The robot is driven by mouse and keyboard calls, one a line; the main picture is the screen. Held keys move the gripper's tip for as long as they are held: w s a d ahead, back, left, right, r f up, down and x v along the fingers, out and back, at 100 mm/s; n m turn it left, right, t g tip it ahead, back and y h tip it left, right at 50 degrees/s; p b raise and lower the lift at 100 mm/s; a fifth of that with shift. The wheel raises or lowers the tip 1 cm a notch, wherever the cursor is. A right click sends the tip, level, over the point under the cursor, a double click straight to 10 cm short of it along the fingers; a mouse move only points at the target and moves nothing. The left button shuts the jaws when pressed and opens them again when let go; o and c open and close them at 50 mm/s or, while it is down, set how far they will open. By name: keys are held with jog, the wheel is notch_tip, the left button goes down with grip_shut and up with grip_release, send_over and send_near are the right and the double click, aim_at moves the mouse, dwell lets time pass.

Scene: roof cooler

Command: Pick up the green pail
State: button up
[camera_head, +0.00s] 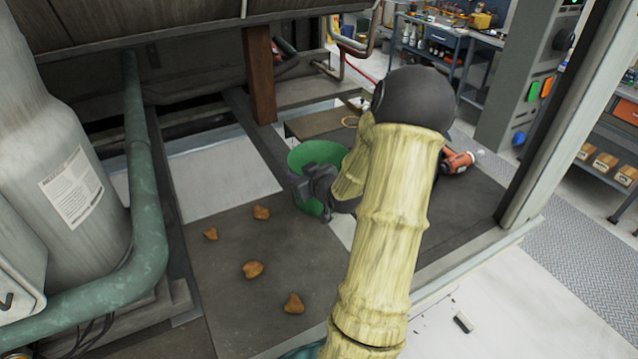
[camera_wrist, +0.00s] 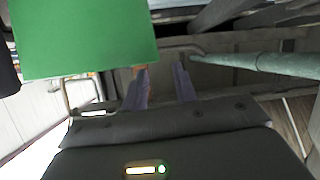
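The green pail (camera_head: 318,154) stands on the dark floor panel in the middle of the head view, partly hidden behind my gripper (camera_head: 313,186) and arm. In the wrist view the pail (camera_wrist: 85,38) fills the upper left as a plain green wall. My gripper (camera_wrist: 162,78) shows two separated fingers there, with a gap between them and nothing held. The pail's lower edge in that picture lies close to the left finger's tip; I cannot tell whether they touch. The pail is not between the fingers.
Several brown lumps (camera_head: 252,269) lie on the panel left of my arm. A green pipe (camera_head: 143,190) and grey cylinder (camera_head: 62,185) stand left. A brown post (camera_head: 259,75) rises behind the pail. An orange tool (camera_head: 458,162) lies right of my arm.

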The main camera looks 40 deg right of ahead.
aim_at(294, 171)
jog(key=shift+p+x, duration=0.6)
jog(key=shift+x, duration=1.55)
jog(key=shift+s+d+f, duration=0.1)
jog(key=shift+d, duration=0.1)
grip_shut()
